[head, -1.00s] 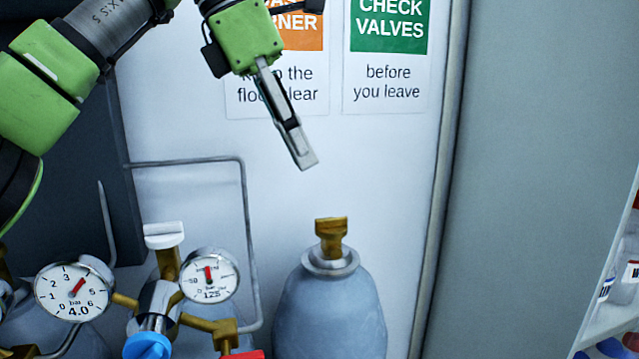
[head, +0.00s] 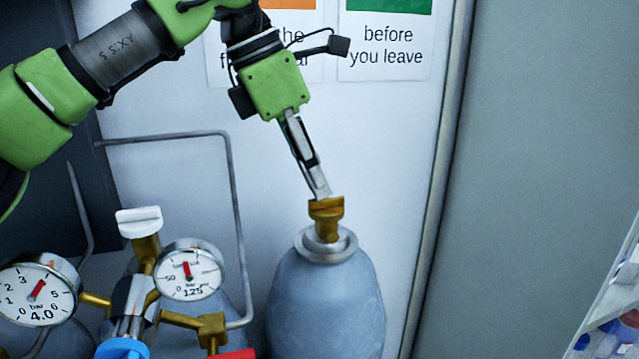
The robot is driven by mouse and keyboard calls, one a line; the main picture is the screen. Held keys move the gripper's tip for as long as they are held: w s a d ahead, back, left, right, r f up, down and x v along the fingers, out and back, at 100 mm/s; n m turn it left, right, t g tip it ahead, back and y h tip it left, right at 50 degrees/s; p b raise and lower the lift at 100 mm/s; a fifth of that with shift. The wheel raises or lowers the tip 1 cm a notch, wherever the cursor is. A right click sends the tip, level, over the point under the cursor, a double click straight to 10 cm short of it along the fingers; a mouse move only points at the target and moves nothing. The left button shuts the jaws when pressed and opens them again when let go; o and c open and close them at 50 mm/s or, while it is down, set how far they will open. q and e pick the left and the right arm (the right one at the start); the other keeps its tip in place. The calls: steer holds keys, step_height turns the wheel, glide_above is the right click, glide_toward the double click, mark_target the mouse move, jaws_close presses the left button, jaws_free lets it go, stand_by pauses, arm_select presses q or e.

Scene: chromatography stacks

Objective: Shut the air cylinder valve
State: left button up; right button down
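Two valves are in view in the head view, and no label naming air is readable. One is a white-handled valve (head: 138,221) on top of the brass regulator fittings at the left. The other is a bare brass valve (head: 326,216) on the grey-blue cylinder (head: 325,305) in the middle. My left gripper (head: 321,190) points down, its fingertips at the top of the brass valve. I cannot tell whether they touch it. The fingers show nearly edge-on, so their opening is hidden. My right gripper is not in view.
Two gauges, one at far left (head: 38,291) and one beside it (head: 189,271), sit on the regulator with a blue knob (head: 122,348). A thin grey pipe (head: 234,190) runs along the wall behind. A shelf with bottles (head: 612,325) stands at right.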

arm_select(q)
steer(key=shift+d+f, duration=0.2)
steer(key=shift+f, duration=0.25)
steer(key=shift+d+f, duration=0.1)
steer(key=shift+f, duration=0.35)
steer(key=shift+d, duration=0.1)
jaws_close()
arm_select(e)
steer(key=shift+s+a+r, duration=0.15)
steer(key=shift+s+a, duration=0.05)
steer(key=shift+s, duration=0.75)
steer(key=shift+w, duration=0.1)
